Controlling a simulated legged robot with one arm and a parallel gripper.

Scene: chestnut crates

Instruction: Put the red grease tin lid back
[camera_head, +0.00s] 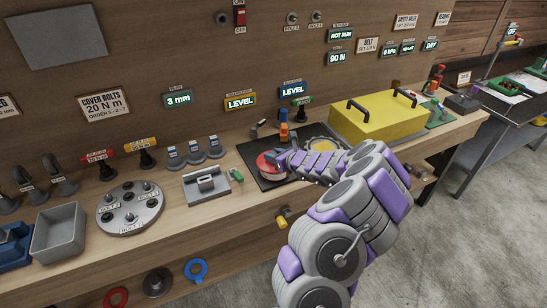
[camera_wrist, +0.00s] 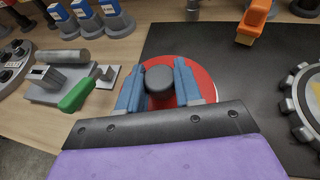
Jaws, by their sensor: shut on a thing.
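The red grease tin lid (camera_head: 266,163) is a round red disc at the left part of a black mat. In the wrist view the red disc (camera_wrist: 206,80) has a dark round knob (camera_wrist: 160,88) in its middle. My gripper (camera_head: 281,159) reaches in from the right, low over the lid. In the wrist view my gripper (camera_wrist: 158,70) has its two blue fingers on either side of the knob, shut on it. A pale band shows under the red edge in the head view. I cannot tell whether the lid is seated on the tin, as the underside is hidden.
The black mat (camera_wrist: 225,50) also bears a toothed ring (camera_wrist: 305,100) to the right and an orange-handled tool (camera_head: 284,128) behind. A grey block with a handle (camera_head: 205,185) and a green-handled piece (camera_head: 236,174) lie to the left. A yellow cover (camera_head: 378,118) stands to the right.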

